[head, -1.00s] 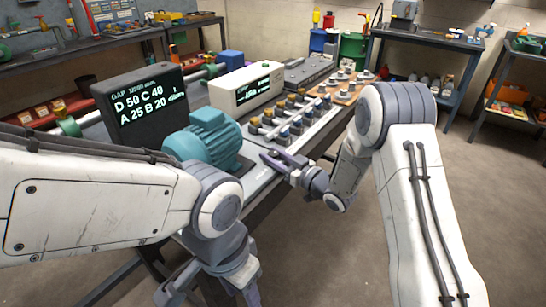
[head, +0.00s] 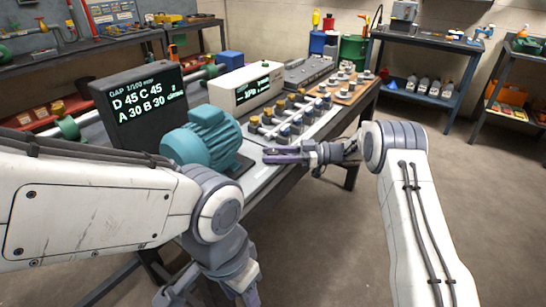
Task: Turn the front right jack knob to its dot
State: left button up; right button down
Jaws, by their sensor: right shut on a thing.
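The teal motor (head: 205,138) sits on the bench, its front right corner towards my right gripper. My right gripper (head: 268,155) reaches in from the right, low beside that corner, with its purple fingers level. It is shut on the front right jack knob, which the fingers hide. The knob's dot cannot be made out. The black gap display (head: 140,104) behind the motor reads D 45, C 45, A 30, B 30. My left gripper (head: 212,292) hangs low at the bottom edge, away from the motor. Its jaws look apart, with the tips partly cut off.
A cream box with a lit screen (head: 246,88) stands behind the motor. Rows of small capped parts (head: 285,115) and a wooden board of knobs (head: 350,88) lie further along the bench. The floor (head: 475,210) on the right is clear.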

jog(key=shift+r+n+g, duration=0.1)
jog(key=shift+n+g, duration=0.3)
jog(key=shift+g, duration=0.2)
jog(key=c, duration=0.5)
grip_release()
jog(key=w+d, duration=0.1)
jog(key=d, duration=0.9)
jog(key=shift+d+b, duration=0.25)
jog(key=shift+b, duration=0.15)
